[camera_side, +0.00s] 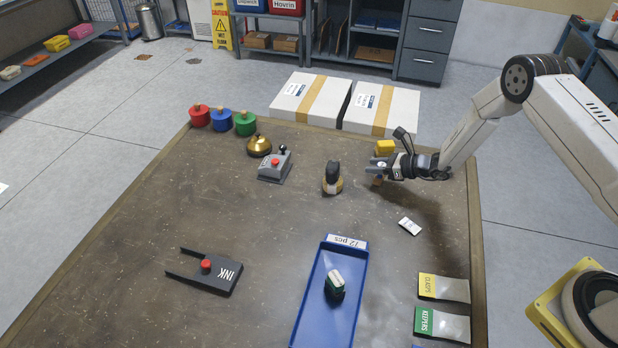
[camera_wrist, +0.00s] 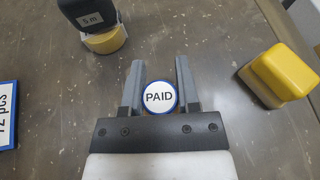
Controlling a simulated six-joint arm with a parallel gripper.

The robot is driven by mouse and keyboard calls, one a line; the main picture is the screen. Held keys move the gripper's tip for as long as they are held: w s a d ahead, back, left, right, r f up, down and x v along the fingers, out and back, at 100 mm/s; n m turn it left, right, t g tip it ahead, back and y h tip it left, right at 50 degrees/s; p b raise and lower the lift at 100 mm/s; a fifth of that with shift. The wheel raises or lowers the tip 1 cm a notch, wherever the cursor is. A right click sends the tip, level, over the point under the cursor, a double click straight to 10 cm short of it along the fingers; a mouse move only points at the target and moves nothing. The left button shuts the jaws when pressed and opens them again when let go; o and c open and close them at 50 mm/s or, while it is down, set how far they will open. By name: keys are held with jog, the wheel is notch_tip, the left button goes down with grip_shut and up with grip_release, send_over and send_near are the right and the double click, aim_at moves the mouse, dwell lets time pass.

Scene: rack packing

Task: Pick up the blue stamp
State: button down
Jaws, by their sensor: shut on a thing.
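The blue stamp (camera_wrist: 159,97) has a round white top marked PAID with a blue rim. In the wrist view it sits between the two fingers of my gripper (camera_wrist: 158,85), which is shut on it. In the side view my gripper (camera_side: 377,170) is low over the far right part of the table. It mostly hides the stamp there; only a small tan piece shows below the fingers. I cannot tell whether the stamp touches the table.
A yellow block (camera_side: 385,147) stands just behind my gripper. A blue tray (camera_side: 352,275) holds a dark green, white-topped item (camera_side: 335,288). A white tag (camera_side: 410,226) lies in front.

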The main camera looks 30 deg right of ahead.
jog(key=shift+r, duration=0.2)
jog(key=shift+r, duration=0.9)
jog(key=s+r, duration=1.1)
jog(key=s, duration=0.3)
jog(key=shift+a, duration=0.25)
jog(key=shift+a+f, duration=0.1)
